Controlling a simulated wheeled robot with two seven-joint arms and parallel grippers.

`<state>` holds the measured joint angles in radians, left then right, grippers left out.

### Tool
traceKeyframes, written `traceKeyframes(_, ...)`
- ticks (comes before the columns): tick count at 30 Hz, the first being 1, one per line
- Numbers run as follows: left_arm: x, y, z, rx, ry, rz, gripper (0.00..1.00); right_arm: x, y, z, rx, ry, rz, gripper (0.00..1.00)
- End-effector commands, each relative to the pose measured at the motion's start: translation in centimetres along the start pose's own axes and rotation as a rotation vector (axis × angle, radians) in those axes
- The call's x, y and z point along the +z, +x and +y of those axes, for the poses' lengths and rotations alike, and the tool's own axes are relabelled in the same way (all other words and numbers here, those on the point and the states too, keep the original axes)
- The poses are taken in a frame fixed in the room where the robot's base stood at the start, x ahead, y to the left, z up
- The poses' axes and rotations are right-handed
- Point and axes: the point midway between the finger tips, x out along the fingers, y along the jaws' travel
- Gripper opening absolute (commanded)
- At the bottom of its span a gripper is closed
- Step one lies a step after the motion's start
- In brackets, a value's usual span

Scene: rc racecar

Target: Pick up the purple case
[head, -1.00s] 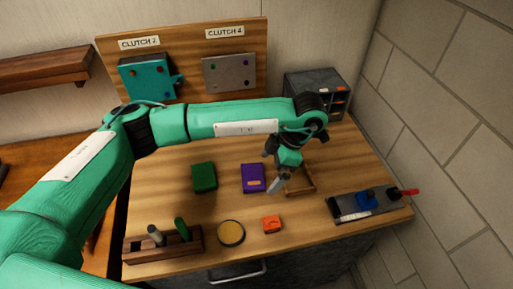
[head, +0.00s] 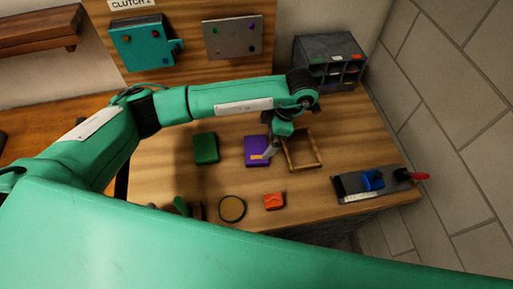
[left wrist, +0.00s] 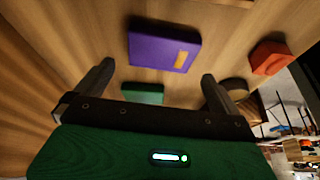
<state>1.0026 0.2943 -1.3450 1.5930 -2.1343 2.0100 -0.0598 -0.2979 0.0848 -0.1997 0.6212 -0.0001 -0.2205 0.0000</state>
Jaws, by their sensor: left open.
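The purple case (head: 253,147), with an orange label, lies flat on the wooden bench in the middle of the head view. It also shows in the left wrist view (left wrist: 155,48), beyond the fingertips and roughly between their lines. My left gripper (head: 270,148) is open and empty at the right edge of the case, with a finger covering part of it. The left wrist view shows both fingers (left wrist: 157,78) spread apart, with nothing between them. Whether a finger touches the case I cannot tell. My right gripper is not in view.
A green case (head: 206,148) lies left of the purple one, and an open wooden frame (head: 319,150) lies close on the right. A tool holder (head: 352,190) stands at right.

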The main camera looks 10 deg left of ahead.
Motion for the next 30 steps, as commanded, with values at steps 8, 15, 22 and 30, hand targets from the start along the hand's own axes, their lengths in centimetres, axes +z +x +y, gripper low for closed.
traceKeyframes(8,0.0,1.3,-0.1,-0.002,0.0,0.001,1.0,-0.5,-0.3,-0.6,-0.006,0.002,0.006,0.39)
traceKeyframes(15,-0.2,3.1,-0.2,-0.004,0.0,0.004,1.0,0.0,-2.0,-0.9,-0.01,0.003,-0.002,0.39)
traceKeyframes(22,0.0,5.9,-0.2,-0.002,0.0,0.003,1.0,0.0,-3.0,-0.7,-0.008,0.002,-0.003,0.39)
traceKeyframes(30,0.1,6.3,-0.1,0.0,0.0,0.001,1.0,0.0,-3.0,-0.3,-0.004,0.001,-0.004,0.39)
